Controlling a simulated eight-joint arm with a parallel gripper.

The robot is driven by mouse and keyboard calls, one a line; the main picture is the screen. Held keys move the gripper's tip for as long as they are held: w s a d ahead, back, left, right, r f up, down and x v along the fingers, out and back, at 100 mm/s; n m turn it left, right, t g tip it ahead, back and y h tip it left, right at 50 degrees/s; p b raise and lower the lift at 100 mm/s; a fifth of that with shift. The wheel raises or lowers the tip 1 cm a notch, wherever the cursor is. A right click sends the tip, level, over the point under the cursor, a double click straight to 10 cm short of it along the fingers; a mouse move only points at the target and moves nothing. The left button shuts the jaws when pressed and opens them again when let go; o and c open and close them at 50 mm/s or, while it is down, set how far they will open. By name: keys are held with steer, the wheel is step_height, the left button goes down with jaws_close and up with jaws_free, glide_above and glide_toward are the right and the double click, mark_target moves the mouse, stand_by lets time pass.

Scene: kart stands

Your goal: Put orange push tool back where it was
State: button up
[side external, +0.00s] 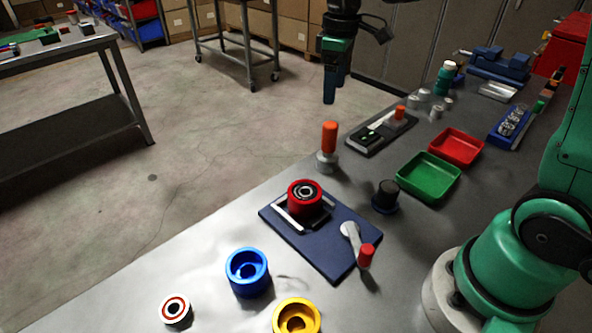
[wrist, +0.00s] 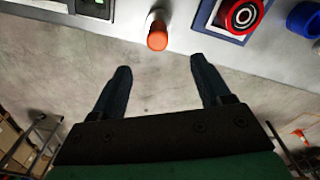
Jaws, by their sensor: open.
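The orange push tool (side external: 328,141) stands upright on the metal table near its far edge, its orange handle up in a grey round base. In the wrist view, the push tool (wrist: 157,36) shows at the top, ahead of my fingertips. My gripper (side external: 333,94) hangs in the air above and behind the tool in the side view, past the table edge. In the wrist view, my gripper (wrist: 161,72) is open, its two dark fingers wide apart with nothing between them.
A blue plate (side external: 327,262) holding a red wheel (side external: 304,197) and a grey lever with a red knob lies beside the tool. A black device (side external: 380,130) with an orange knob is on its other side. Green (side external: 429,195) and red (side external: 456,161) trays stand nearby.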

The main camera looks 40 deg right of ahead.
steer(key=s+a+f+m+t, duration=0.3)
steer(key=s+a+m+t, duration=0.2)
steer(key=s, duration=0.3)
steer(key=shift+s+a+t, duration=0.2)
steer(key=shift+a+t, duration=0.6)
steer(key=shift+t, duration=0.1)
